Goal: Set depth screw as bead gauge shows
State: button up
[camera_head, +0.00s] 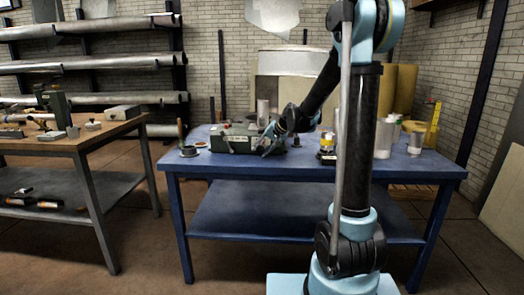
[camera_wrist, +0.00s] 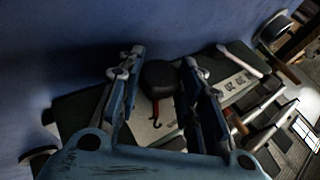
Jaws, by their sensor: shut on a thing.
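A green bench machine (camera_head: 236,132) with pale label plates stands on the blue table, and its green body (camera_wrist: 80,108) also shows in the wrist view. A round black knob (camera_wrist: 158,76), which looks like the depth screw's head, sits between my fingers. A small red pointer (camera_wrist: 155,112) shows just below the knob. My gripper (camera_wrist: 162,63) is shut on the knob, one finger on each side. In the head view my gripper (camera_head: 270,141) is at the machine's right end. I cannot make out a bead gauge reading or the screw's thread.
The blue table (camera_head: 400,163) carries a small yellow-banded item (camera_head: 327,143) and pale cylinders (camera_head: 384,137) right of the machine. A dark round dish (camera_head: 189,151) lies left of it. A wooden bench (camera_head: 75,140) with tools stands further left. The table's front strip is mostly clear.

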jog(key=shift+d+f, duration=0.1)
dwell(0.3)
jog(key=o, duration=1)
jog(key=shift+o, duration=0.2)
jog(key=shift+h, duration=0.3)
